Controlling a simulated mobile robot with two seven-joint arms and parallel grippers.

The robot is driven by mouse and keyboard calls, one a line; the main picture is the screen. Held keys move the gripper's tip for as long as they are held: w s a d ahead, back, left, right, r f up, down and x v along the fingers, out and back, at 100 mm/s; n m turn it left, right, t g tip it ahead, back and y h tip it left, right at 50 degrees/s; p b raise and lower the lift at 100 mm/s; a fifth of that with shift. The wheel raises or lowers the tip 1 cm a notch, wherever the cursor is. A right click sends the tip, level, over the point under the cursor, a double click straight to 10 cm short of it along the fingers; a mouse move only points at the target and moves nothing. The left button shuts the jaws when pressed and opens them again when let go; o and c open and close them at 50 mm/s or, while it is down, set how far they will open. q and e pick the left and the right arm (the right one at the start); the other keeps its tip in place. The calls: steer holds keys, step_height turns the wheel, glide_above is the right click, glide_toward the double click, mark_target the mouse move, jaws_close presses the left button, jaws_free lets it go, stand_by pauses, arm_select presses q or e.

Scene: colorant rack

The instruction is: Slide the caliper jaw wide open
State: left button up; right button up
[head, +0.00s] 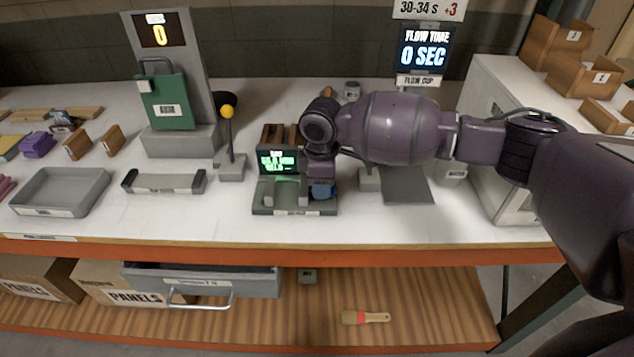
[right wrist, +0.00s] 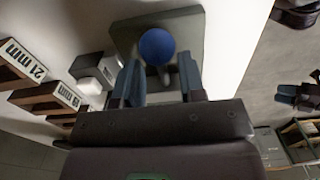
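The caliper stands on the workbench in the head view, with a dark green base (head: 262,210), a green-lit display (head: 278,161) and two grey upright jaws. The left jaw (head: 268,192) and the right jaw (head: 303,195) have a gap between them. A blue knob (head: 322,189) is right of the right jaw. In the right wrist view the round blue knob (right wrist: 156,46) lies between and slightly beyond the fingertips. My right gripper (right wrist: 158,66) is open, with a finger on each side of the knob and no clear contact.
Brown labelled blocks (right wrist: 38,97) stand close beside the caliper. A lever with a yellow ball (head: 227,112) and a grey holder (head: 165,182) are to its left. A dark plate (head: 407,186) and a white cabinet (head: 512,205) are to its right. The bench's orange front edge (head: 300,257) is clear.

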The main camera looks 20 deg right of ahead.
steer(key=shift+s, duration=0.1)
steer(key=shift+a, duration=0.1)
steer(key=shift+r, duration=0.3)
step_height(320, 180, up, 10)
steer(key=shift+p, duration=0.45)
